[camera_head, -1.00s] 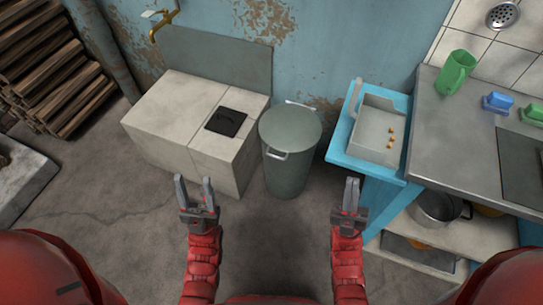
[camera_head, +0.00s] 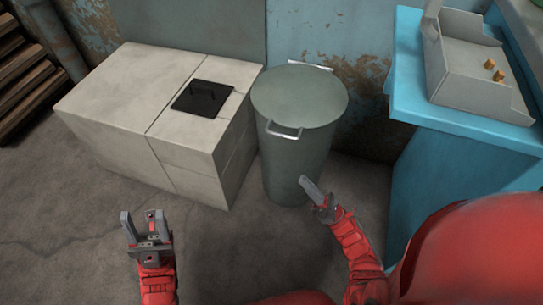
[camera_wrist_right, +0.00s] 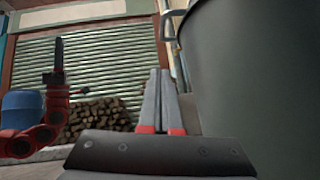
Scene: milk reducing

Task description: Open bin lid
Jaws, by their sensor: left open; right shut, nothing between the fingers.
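The grey-green metal bin (camera_head: 293,160) stands on the floor with its round lid (camera_head: 300,92) on top. Metal handles show on the bin, one at the front (camera_head: 284,133) and one at the back (camera_head: 312,66). My right gripper (camera_head: 309,186) is shut and empty, in front of the lower part of the bin, well below the lid. In the right wrist view its fingers (camera_wrist_right: 160,100) are together and the bin wall (camera_wrist_right: 255,75) fills the right side. My left gripper (camera_head: 146,228) is open and empty, low in front of the pale block counter, to the left of the bin.
A pale block counter (camera_head: 115,90) with a black hatch (camera_head: 204,98) adjoins the bin on the left. A blue cabinet (camera_head: 450,165) with a grey tray (camera_head: 470,75) stands to the right. The floor in front is clear.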

